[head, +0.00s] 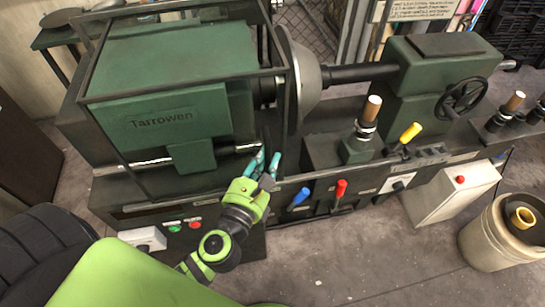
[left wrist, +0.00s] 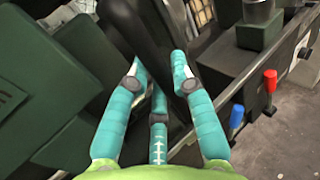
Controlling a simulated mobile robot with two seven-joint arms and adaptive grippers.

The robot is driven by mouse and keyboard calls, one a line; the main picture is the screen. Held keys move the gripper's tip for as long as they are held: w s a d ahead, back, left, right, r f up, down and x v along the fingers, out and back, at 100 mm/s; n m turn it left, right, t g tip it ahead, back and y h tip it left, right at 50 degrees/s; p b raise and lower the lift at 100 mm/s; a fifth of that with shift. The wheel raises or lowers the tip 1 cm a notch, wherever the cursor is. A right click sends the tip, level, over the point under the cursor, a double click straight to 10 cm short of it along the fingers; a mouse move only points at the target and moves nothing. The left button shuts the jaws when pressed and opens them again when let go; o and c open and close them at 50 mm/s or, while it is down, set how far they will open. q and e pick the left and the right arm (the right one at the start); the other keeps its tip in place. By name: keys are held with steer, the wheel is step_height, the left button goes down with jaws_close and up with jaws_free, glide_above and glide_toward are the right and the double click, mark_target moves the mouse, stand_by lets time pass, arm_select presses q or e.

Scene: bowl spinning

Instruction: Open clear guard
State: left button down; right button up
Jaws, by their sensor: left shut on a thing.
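The clear guard (head: 185,86) is a see-through cover with a thin dark frame, standing over the green headstock and beside the round grey metal bowl (head: 303,75) in the head view. Its pane is hard to make out. My left gripper (head: 265,164) is at the lower right corner of the guard's frame, in front of the lathe. In the left wrist view its teal fingers (left wrist: 160,82) close around a dark upright bar (left wrist: 152,42), which looks like the frame's edge. The exact contact is partly hidden by the fingers. My right gripper is not in view.
Blue (head: 301,197), red (head: 341,187) and yellow (head: 410,132) levers stick out along the lathe front, right of my left gripper. Green and red buttons (head: 185,226) sit below left. A beige bin (head: 490,245) stands at the right. The floor in front is mostly clear.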

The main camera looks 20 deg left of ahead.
arm_select(q)
steer(key=c, duration=1.3)
jaws_free()
steer(key=s, duration=1.2)
steer(key=shift+d, duration=0.25)
